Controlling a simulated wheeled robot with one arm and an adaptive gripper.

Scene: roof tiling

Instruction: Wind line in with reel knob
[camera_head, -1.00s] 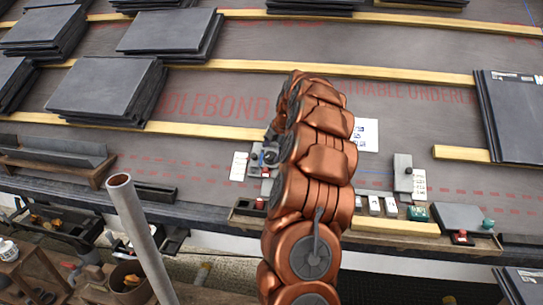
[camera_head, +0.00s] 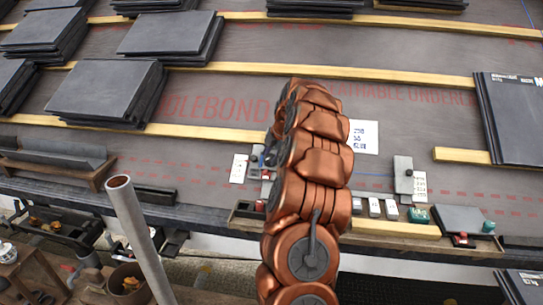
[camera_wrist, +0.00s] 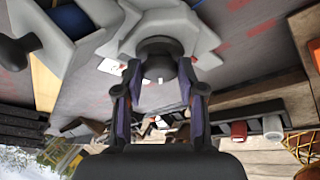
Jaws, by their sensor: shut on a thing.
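The grey reel (camera_wrist: 205,40) fills the top of the wrist view, with a round dark knob (camera_wrist: 158,47) at its middle. My gripper (camera_wrist: 160,70) has its two fingers on either side of this knob and is shut on it. In the head view the reel (camera_head: 254,163) shows only in part, left of my copper arm, which hides much of it and my gripper. A thin blue line (camera_head: 374,175) runs on the roof between my arm and an upright grey plate (camera_head: 403,174) at right.
Slate stacks (camera_head: 106,88) stand at the left and a slate pile (camera_head: 514,115) at the right. Wooden battens (camera_head: 210,130) cross the roof. A ledge with small blocks (camera_head: 375,206) lies along the front edge. A grey pole (camera_head: 140,230) rises at front left.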

